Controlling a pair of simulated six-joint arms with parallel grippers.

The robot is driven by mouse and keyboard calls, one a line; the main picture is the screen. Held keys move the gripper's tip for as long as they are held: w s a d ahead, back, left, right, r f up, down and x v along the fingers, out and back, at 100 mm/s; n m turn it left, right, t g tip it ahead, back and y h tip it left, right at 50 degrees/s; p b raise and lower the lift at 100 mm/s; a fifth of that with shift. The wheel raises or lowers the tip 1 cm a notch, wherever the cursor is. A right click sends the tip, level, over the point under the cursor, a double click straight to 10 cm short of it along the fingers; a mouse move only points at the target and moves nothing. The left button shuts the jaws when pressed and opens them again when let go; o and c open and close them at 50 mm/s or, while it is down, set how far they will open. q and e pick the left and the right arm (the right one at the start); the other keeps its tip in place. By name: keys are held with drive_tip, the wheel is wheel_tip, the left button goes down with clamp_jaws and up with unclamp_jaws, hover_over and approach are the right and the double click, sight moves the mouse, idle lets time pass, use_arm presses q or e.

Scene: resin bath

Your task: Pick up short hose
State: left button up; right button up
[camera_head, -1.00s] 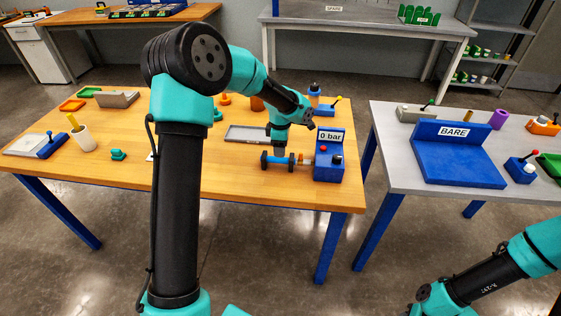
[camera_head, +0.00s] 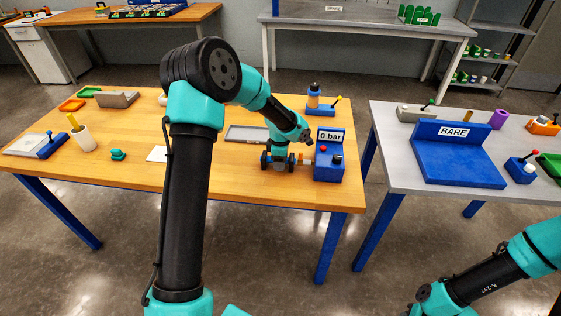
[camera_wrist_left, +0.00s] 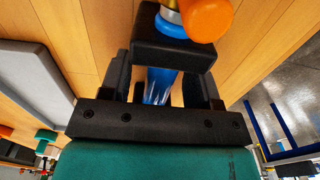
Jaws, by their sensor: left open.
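The short hose (camera_wrist_left: 160,85) is a translucent blue tube, seen in the left wrist view between my left gripper's fingers. My left gripper is open around the hose. My right gripper is out of view; only its arm shows at lower right.
A grey tray (camera_head: 246,133) lies behind the hose. A blue stand with a bottle (camera_head: 314,97) is behind the box. The grey table (camera_head: 385,160) stands to the right across a gap.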

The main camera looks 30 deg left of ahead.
use_arm(q)
drive_tip(key=shift+f, duration=0.15)
idle(0.3)
clamp_jaws()
idle(1.2)
